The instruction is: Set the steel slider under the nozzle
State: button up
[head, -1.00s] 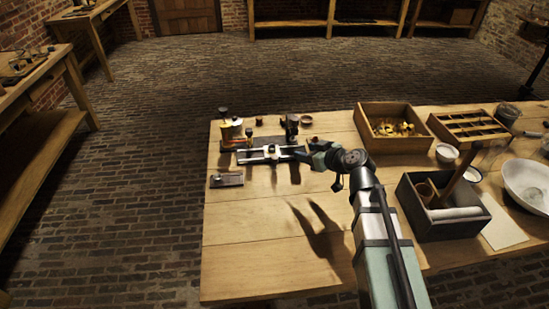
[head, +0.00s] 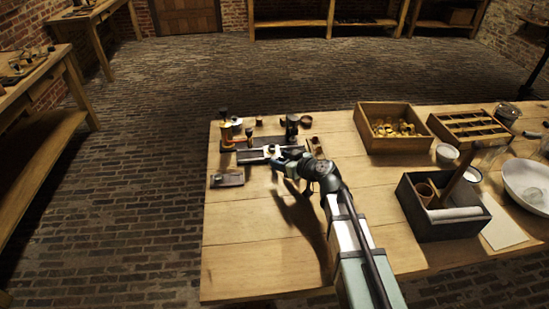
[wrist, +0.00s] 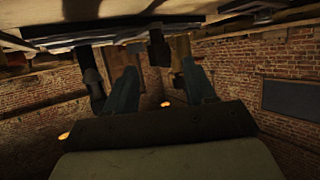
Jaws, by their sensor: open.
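A small apparatus with a dark base and a pale steel rail (head: 253,156) stands at the far left of the table. My gripper (head: 277,153) is at the right part of this rail, low over the table. Its two fingers are apart in the wrist view (wrist: 160,84), with nothing clearly between their tips. I cannot make out the steel slider apart from the rail and gripper. A brass-coloured upright (head: 227,134) stands at the apparatus's left end, and a dark post (head: 292,126) at its right. I cannot tell which part is the nozzle.
A small grey block (head: 228,180) lies in front of the apparatus. Small jars and pots stand behind it. A wooden box of brass pieces (head: 360,142), a divided tray (head: 437,128) and a dark box (head: 412,225) are to the right. The table's front left is clear.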

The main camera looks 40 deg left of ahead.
aim_at(275, 158)
jog(key=shift+x, duration=2.15)
jog(key=shift+c, duration=0.2)
grip_shut()
